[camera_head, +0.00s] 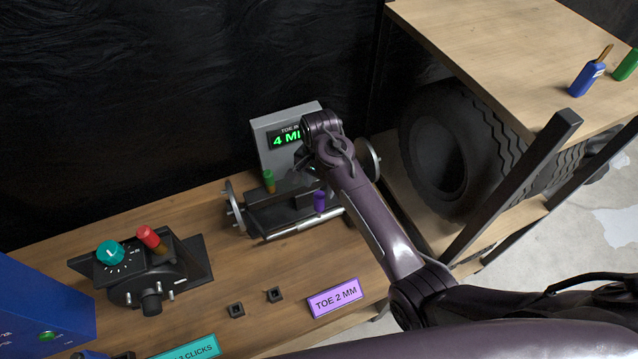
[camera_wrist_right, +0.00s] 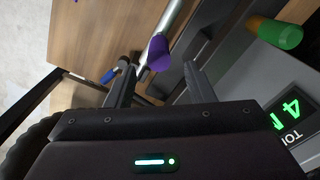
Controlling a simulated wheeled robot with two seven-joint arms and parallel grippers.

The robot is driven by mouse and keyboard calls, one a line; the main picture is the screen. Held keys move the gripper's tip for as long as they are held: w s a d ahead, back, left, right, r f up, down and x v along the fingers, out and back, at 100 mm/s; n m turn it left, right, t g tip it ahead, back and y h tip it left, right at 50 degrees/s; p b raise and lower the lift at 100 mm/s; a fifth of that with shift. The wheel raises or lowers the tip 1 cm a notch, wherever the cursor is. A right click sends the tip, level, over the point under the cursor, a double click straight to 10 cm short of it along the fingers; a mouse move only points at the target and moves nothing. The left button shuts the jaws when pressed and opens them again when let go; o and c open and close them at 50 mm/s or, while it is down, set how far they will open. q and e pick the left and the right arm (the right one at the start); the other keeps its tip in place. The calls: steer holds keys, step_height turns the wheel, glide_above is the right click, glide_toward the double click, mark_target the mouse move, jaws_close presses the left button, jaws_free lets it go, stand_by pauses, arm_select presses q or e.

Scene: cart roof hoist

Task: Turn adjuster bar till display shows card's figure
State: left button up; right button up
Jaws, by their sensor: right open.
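The display (camera_head: 287,137) on a grey box reads "4 M", with the rest of its line hidden by my right arm. It also shows, cut off, in the right wrist view (camera_wrist_right: 291,108). The purple card (camera_head: 335,298) reads "TOE 2 MM". A purple grip (camera_head: 319,201) stands at the front of the dark toe rig (camera_head: 267,219), near a silver rod (camera_head: 293,229). My right gripper (camera_head: 304,165) is open above the rig. In the right wrist view the purple grip (camera_wrist_right: 159,53) appears between its fingers; contact cannot be told. My left gripper is not in view.
A green knob (camera_head: 268,181) stands on the rig. Left on the bench is a clicker unit with teal (camera_head: 110,252) and red (camera_head: 148,237) knobs. Two small black sockets (camera_head: 236,310) lie before the rig. A tyre (camera_head: 445,150) and shelf frame are on the right.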

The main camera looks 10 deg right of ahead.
mark_target(319, 201)
steer(key=f, duration=0.1)
steer(key=f+p, duration=0.1)
steer(key=f, duration=0.2)
steer(key=shift+s+a, duration=0.1)
steer(key=shift+s, duration=0.2)
step_height(319, 201, down, 3)
steer(key=shift+w+f+p, duration=0.15)
steer(key=shift+f+p, duration=0.05)
steer(key=shift+p, duration=0.15)
steer(key=c, duration=0.5)
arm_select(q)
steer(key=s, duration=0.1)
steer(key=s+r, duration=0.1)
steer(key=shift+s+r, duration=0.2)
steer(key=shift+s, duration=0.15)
arm_select(e)
jaws_close()
